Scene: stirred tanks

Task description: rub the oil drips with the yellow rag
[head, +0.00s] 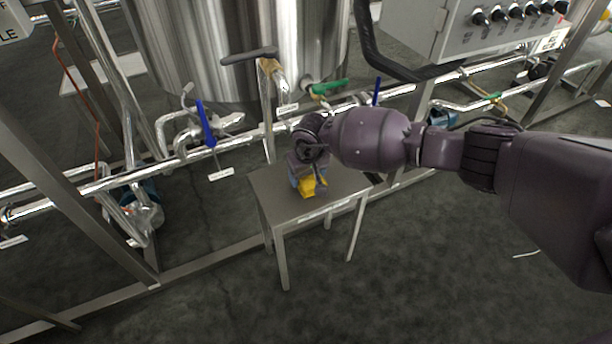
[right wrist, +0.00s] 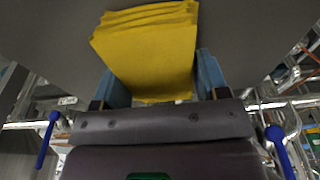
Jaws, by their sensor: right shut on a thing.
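The yellow rag (head: 307,188) is folded and held at the end of my right arm, over the small grey table (head: 267,196). In the right wrist view the rag (right wrist: 150,52) sits between the two blue fingers of my right gripper (right wrist: 158,82). My right gripper (head: 308,183) is shut on the rag and points down at the tabletop. I cannot tell whether the rag touches the top. No oil drips can be made out; the gripper and rag cover part of the tabletop. My left gripper is not in view.
A large steel tank (head: 200,50) stands behind the table. Pipes with a blue-handled valve (head: 205,125) and a green-handled valve (head: 330,87) run close behind it. A control box (head: 480,35) with black knobs is at the upper right. The floor in front is mostly clear.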

